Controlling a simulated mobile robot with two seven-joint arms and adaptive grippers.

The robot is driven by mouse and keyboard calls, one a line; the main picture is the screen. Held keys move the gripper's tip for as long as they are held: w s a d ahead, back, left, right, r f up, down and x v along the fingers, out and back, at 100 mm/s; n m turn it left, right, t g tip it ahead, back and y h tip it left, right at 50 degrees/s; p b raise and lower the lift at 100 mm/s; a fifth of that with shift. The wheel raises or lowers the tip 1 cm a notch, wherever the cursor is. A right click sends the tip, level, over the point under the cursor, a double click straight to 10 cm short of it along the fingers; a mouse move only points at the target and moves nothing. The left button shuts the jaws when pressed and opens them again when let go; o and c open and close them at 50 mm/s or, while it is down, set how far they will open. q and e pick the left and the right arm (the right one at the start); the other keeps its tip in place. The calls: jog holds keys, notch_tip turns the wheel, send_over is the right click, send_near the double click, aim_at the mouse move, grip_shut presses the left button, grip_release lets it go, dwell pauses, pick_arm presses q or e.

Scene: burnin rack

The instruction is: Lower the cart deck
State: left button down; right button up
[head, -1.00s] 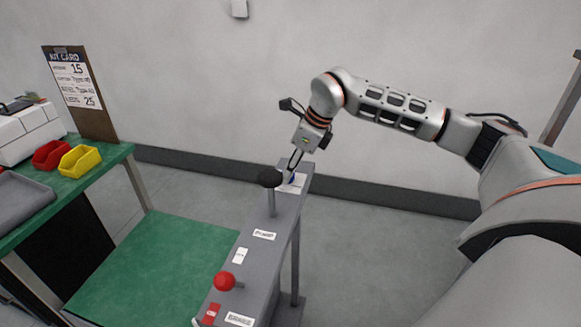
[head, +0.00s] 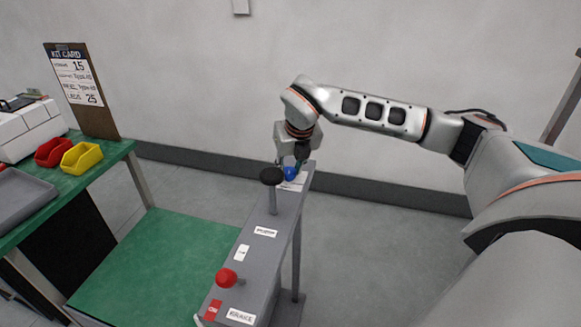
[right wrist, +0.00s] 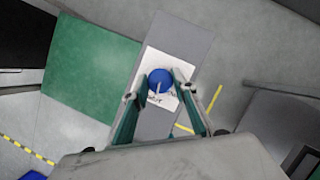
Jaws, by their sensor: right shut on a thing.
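The cart has a green deck (head: 160,262), low at the left of a grey control console (head: 258,262). A blue ball knob (head: 290,174) stands at the console's far end, over a white label. My right gripper (head: 292,165) has come down on it from above and is shut on it. In the right wrist view the blue knob (right wrist: 160,81) sits between the two fingers. The label's words are partly covered there. My left gripper is not in view.
A black-topped lever (head: 271,176) stands close in front of the blue knob. A red ball knob (head: 226,278) is at the near end, by a "BRAKE" label. A green bench (head: 95,180) at left holds red and yellow bins. Floor right of the console is clear.

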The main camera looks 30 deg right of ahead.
jog(key=shift+a+m+h, duration=0.1)
jog(key=shift+m+h, duration=0.3)
jog(key=shift+m, duration=0.7)
jog(key=shift+g, duration=0.3)
jog(key=o, duration=1.1)
jog(key=shift+r, duration=0.4)
jog(key=v, duration=1.1)
jog(key=shift+s+a, duration=0.1)
jog(key=shift+s, duration=0.1)
